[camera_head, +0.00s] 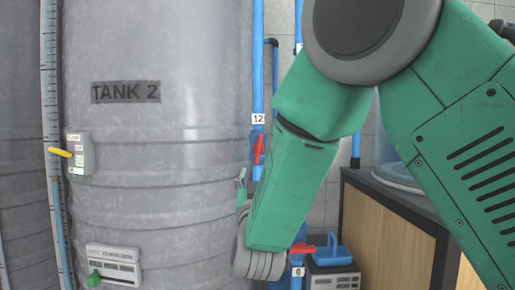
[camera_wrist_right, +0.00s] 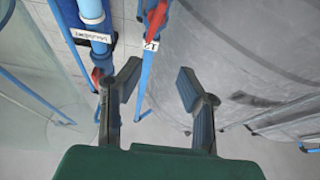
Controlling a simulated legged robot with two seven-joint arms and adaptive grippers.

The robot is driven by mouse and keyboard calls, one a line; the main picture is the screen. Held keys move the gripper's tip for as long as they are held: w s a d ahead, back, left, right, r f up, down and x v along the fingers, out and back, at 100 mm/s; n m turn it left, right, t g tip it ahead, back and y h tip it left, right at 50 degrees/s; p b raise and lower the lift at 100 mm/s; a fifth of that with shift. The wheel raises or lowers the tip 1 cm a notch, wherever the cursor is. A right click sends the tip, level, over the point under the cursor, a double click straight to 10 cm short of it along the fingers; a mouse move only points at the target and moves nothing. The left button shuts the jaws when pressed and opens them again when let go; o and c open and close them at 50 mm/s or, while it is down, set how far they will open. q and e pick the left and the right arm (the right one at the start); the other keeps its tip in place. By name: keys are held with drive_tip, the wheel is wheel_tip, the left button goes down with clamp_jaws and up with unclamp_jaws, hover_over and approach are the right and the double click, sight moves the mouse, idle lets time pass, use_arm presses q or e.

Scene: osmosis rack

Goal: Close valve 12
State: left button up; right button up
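Valve 12 has a red handle (camera_head: 258,149) on a vertical blue pipe, just below the white "12" label (camera_head: 258,119), right of Tank 2. The handle lies roughly along the pipe, slightly tilted. In the right wrist view the red handle (camera_wrist_right: 157,17) is at the top, with its label (camera_wrist_right: 151,45) beside it. My right gripper (camera_head: 242,178) is below and left of the handle in the head view, apart from it. In the right wrist view my right gripper (camera_wrist_right: 158,82) is open and empty, its fingers spread on either side of the pipe's line. My left gripper is not in view.
Tank 2 (camera_head: 155,45) fills the left and centre, with a yellow lever (camera_head: 60,152) on a box. A lower red handle (camera_head: 300,248) sits above a "0" label. A wooden cabinet (camera_head: 385,235) stands at right. Another blue pipe (camera_wrist_right: 92,12) runs left of valve 12 in the wrist view.

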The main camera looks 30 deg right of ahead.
idle(0.3)
drive_tip(key=v, duration=1.2)
drive_tip(key=shift+w, duration=0.1)
